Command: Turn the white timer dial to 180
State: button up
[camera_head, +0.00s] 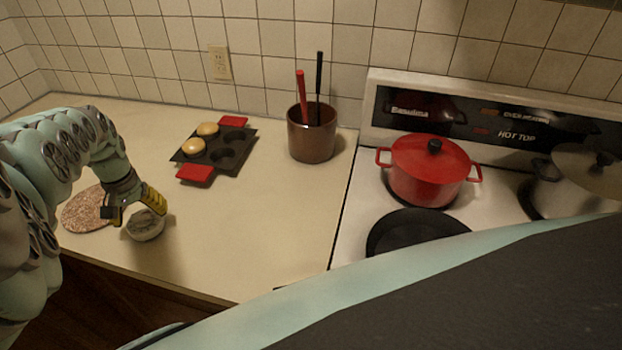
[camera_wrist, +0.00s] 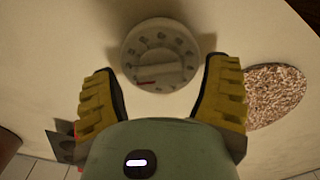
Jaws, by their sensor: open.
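The white timer dial (camera_wrist: 160,55) is round, with dark marks around its face, a raised bar across the middle and a small red mark at the lower left of that bar. In the head view it (camera_head: 146,225) sits on the counter near the front edge, partly hidden by my gripper. My gripper (camera_head: 145,205) is above the dial, its yellow fingers pointing down. In the wrist view my gripper (camera_wrist: 160,88) is open, with one finger on each side of the dial's lower part and gaps between. Contact is not visible. The numbers are too blurred to read.
A round speckled mat (camera_head: 84,210) lies just left of the dial. A muffin tin (camera_head: 222,150) with red handles and a brown utensil crock (camera_head: 311,138) stand farther back. The middle counter is clear.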

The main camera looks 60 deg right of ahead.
jog(key=c, duration=1.2)
jog(key=shift+m, duration=0.3)
jog(key=m+b, duration=0.3)
jog(key=m, duration=0.1)
jog(key=shift+w+f, duration=0.1)
jog(key=shift+f, duration=0.05)
jog(key=m+b, duration=0.2)
jog(key=m, duration=0.3)
